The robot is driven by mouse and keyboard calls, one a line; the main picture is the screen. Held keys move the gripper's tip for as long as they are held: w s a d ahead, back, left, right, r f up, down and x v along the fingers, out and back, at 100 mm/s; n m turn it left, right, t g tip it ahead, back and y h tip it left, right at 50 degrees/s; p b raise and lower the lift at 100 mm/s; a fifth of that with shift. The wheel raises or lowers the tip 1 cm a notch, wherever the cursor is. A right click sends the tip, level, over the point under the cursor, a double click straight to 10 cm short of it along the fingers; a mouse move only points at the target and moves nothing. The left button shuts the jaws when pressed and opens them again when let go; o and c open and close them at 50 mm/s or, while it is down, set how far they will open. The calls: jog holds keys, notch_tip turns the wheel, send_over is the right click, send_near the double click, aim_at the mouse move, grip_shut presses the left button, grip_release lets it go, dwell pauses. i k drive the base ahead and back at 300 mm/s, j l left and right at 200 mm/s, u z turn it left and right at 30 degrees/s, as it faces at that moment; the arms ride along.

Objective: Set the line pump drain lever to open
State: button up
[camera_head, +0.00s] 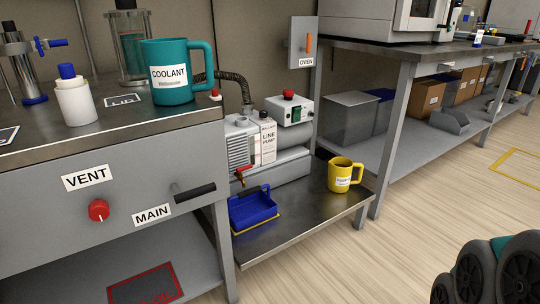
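The line pump (242,150) is a grey and white machine with a ribbed housing and a label reading LINE PUMP (268,143). It stands on a low metal shelf between two benches. A small red lever (240,175) with a brass-coloured fitting is at its lower front, above a blue tray (252,210). The lever is too small here to tell its exact setting.
A yellow mug (341,176) stands on the low shelf (300,222), right of the tray. A control box (289,110) with a red button sits behind the pump. The left bench (120,125) holds a teal COOLANT mug (168,75). Floor in front of the shelf is clear.

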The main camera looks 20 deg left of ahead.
aim_at(238, 170)
jog(key=i+j, duration=0.85)
jog(key=i, duration=0.1)
